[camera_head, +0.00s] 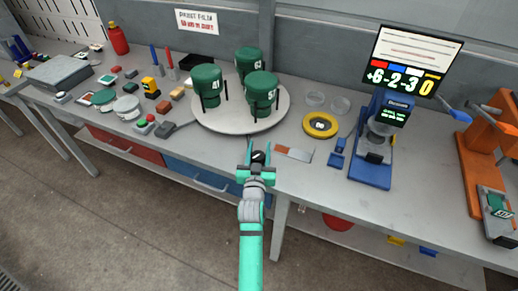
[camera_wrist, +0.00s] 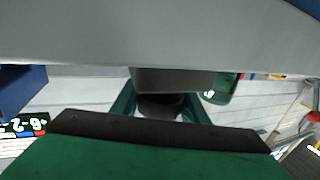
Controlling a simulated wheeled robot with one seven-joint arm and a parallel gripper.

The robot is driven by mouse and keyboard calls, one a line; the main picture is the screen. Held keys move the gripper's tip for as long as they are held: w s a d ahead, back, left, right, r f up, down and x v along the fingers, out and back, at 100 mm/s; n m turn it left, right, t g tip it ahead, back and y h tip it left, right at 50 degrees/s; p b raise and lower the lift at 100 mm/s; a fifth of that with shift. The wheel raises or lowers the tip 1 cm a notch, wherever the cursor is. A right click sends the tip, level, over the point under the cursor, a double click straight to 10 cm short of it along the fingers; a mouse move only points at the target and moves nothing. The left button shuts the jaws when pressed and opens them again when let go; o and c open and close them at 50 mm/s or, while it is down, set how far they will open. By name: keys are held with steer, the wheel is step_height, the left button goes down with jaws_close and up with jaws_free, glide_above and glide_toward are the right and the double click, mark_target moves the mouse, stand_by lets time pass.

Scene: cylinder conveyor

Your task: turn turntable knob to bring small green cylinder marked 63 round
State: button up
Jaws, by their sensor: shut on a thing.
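The round pale turntable (camera_head: 208,121) on the bench carries three dark green cylinders on thin dark posts. The left one (camera_head: 207,74) reads 41 and the front right one (camera_head: 262,80) looks like 57. The back one (camera_head: 248,54) shows a label starting with 6; its second digit is unclear. My teal gripper (camera_head: 258,151) is at the bench's front edge, in front of the turntable, shut on a small dark knob (camera_head: 258,157). In the wrist view, the fingers (camera_wrist: 160,112) flank the dark round knob (camera_wrist: 160,103); a green piece (camera_wrist: 222,90) shows beyond.
A yellow ring (camera_head: 320,124) and a flat metal plate with an orange end (camera_head: 294,153) lie right of my gripper. A blue stand (camera_head: 370,168) is further right, under a display (camera_head: 407,73) reading 6-2-3-0. Several small parts lie left.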

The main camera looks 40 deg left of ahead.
steer(key=shift+d+m+t+h, duration=0.1)
steer(key=shift+m+t+h, duration=0.25)
steer(key=shift+h, duration=0.25)
steer(key=o, duration=1.1)
steer(key=shift+c, duration=0.2)
steer(key=v, duration=1)
steer(key=shift+s+d, duration=0.2)
steer(key=shift+s, duration=0.15)
